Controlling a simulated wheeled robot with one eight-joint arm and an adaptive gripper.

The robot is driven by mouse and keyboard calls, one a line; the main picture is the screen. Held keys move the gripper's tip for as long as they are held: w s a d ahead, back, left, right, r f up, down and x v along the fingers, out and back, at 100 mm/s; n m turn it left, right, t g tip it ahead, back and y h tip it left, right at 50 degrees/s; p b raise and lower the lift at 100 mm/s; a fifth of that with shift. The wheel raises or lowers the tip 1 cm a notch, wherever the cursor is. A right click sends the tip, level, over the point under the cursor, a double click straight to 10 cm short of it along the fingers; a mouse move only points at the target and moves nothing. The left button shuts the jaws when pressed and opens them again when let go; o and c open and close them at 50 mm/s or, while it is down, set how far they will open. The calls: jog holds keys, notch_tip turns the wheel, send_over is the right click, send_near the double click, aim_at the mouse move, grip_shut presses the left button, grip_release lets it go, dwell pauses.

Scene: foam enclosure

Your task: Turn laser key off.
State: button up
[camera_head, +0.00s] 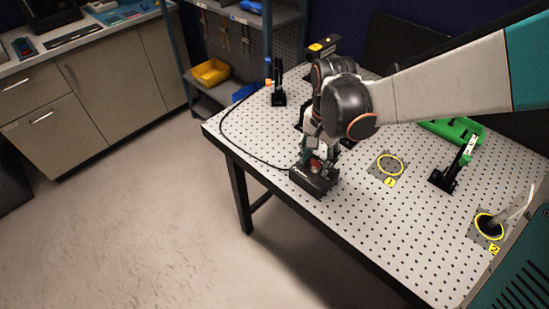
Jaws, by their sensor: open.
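A small black box (314,182) with white lettering on its front sits near the front left edge of the perforated table. It appears to be the laser control box. A red part shows on top of it. My gripper (314,160) is open and points down at the top of the box, around or just above the red part. I cannot tell whether the fingers touch it. The laser key itself is too small or hidden behind my gripper to make out. A black cable (222,118) runs from the box along the table's left edge.
The perforated table (400,225) also bears a green device (455,130), a black stand (278,88) and yellow rings marked 1 (390,164) and 2 (488,225). A shelf with a yellow bin (211,72) and a cabinet (105,85) stand behind. The floor at left is clear.

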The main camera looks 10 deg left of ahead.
jog(key=shift+s+a, duration=0.25)
jog(key=shift+s, duration=0.1)
jog(key=shift+c, duration=0.6)
jog(key=c, duration=0.9)
jog(key=shift+n, duration=0.3)
jog(key=n, duration=1.1)
jog(key=shift+w+n+p, duration=0.1)
jog(key=shift+n+p, duration=0.2)
jog(key=shift+c, duration=0.3)
jog(key=shift+w, duration=0.15)
